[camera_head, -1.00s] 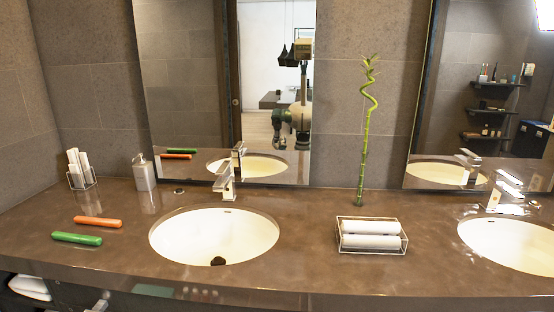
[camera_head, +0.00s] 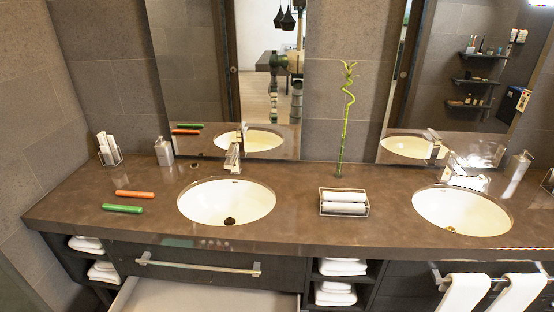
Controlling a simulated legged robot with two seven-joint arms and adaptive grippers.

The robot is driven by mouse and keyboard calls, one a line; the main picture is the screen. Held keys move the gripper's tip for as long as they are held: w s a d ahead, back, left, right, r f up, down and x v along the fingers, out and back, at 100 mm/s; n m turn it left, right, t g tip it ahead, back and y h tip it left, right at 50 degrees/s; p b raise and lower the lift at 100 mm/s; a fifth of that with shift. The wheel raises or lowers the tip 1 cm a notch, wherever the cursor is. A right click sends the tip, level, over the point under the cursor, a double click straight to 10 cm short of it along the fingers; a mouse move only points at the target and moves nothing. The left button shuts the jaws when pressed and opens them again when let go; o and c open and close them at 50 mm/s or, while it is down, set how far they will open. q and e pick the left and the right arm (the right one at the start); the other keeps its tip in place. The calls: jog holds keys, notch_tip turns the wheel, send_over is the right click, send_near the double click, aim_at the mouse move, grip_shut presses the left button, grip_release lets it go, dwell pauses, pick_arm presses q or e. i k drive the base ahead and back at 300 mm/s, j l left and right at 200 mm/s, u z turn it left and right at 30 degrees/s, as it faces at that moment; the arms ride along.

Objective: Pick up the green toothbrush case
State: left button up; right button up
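The green toothbrush case (camera_head: 122,209) lies flat on the brown vanity counter (camera_head: 290,224) at the left, close to the front edge and left of the left sink. An orange case (camera_head: 135,194) of similar shape lies just behind it, apart from it. Neither of my grippers shows in the head view. Part of a robot body shows only as a reflection in the mirror, too small to tell gripper states.
Two sinks (camera_head: 226,202) (camera_head: 462,211) are set in the counter. A soap dispenser (camera_head: 164,152), a holder with white items (camera_head: 109,148), a rack of rolled towels (camera_head: 344,202) and a bamboo stalk (camera_head: 344,125) stand there. Below, a drawer (camera_head: 205,298) appears open.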

aim_at(106, 206)
jog(key=k+j+u, duration=0.2)
jog(key=u, duration=0.25)
jog(key=k+j+u, duration=0.25)
jog(key=u, duration=0.15)
